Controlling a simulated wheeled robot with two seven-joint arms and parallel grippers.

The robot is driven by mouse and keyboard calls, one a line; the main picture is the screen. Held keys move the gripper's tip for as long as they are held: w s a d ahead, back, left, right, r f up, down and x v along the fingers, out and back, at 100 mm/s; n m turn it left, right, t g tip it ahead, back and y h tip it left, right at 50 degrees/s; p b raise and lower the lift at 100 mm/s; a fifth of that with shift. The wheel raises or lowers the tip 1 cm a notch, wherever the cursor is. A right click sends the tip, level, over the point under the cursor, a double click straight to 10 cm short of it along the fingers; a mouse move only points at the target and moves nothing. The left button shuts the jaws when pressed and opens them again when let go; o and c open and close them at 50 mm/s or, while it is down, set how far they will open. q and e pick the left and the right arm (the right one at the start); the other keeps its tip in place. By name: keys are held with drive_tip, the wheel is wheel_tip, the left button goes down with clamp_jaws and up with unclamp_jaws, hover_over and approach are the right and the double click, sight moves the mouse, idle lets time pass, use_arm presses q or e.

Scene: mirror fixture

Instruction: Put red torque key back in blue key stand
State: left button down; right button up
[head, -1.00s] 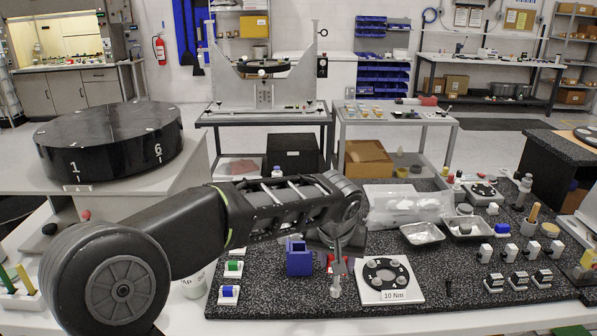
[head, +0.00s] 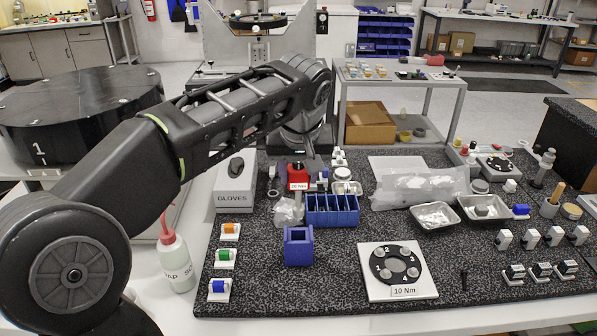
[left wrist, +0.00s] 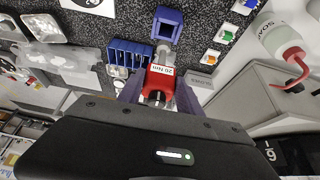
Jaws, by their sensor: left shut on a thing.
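The red torque key (head: 298,174), with a white "20 Nm" label, is held by my left gripper (head: 302,160). In the left wrist view the red key (left wrist: 160,82) sits between the two dark fingers (left wrist: 158,98), which are shut on it. The blue key stand (head: 298,246) is a small square block with an open top, standing on the speckled mat in front of the key. It also shows in the left wrist view (left wrist: 166,26), beyond the key. In the head view the key is behind the stand and apart from it. My right gripper is in neither current view.
A blue divided bin (head: 332,210) stands just behind and right of the stand. The white "10 Nm" plate (head: 382,290) lies to its right. Small coloured blocks (head: 226,258) are at left, near a soap bottle (head: 175,255) and gloves box (head: 236,185).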

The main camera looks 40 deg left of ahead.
sight(299, 192)
use_arm(q)
drive_tip(key=shift+f+b, duration=2)
drive_tip(key=shift+f, duration=0.45)
wheel_tip(299, 192, down, 9)
drive_tip(key=b, duration=0.8)
idle(3.3)
drive_tip(key=c, duration=0.7)
unclamp_jaws()
